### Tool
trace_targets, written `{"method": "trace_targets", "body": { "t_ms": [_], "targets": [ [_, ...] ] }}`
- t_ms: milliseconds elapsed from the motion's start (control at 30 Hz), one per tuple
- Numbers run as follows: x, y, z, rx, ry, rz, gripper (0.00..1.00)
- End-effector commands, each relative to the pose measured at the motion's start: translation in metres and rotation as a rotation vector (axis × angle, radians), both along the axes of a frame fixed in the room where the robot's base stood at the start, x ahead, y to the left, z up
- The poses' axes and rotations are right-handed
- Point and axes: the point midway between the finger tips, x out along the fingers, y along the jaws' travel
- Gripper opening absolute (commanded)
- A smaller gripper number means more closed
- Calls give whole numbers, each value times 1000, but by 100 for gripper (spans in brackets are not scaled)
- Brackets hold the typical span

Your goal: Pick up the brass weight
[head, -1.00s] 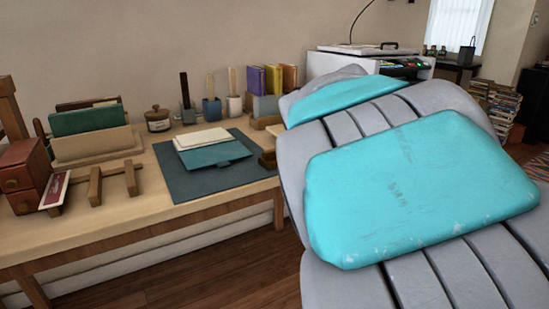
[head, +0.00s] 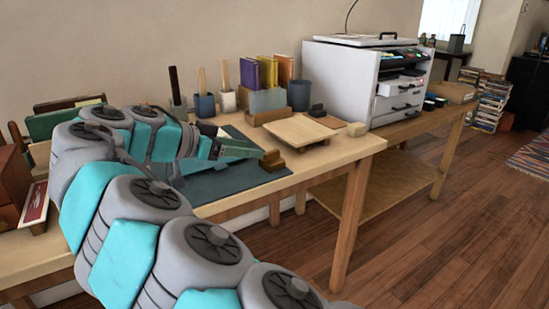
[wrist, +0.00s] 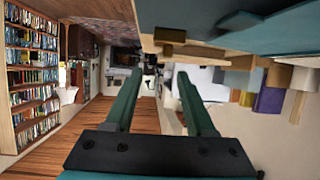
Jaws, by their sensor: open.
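A small brass-coloured stepped block (head: 272,160), which looks like the brass weight, sits near the right edge of the dark desk mat (head: 240,184) in the head view. In the wrist view a brass-brown block (wrist: 170,35), probably the same one, shows beyond the fingers near the top. My gripper (head: 238,150) is over the mat, just left of the block in the head view. In the wrist view my gripper (wrist: 158,76) has its two teal fingers apart with nothing held between them. My arm hides much of the mat and the table's left part.
Upright books (head: 268,72), cups and a dark cylinder (head: 298,95) stand behind. The floor (head: 420,230) in front is clear.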

Motion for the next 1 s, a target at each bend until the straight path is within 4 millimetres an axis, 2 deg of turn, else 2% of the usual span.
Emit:
{"method": "trace_targets", "body": {
  "t_ms": [33, 133, 567, 833, 1000],
  "targets": [
    [1, 6, -1, 0, -9, 10, 55],
    [3, 8, -3, 1, -19, 13, 55],
    [22, -16, -14, 2, -17, 12, 55],
    [45, -41, -30, 1, -14, 9, 55],
    [48, -45, -33, 1, -16, 12, 55]
  ]
}}
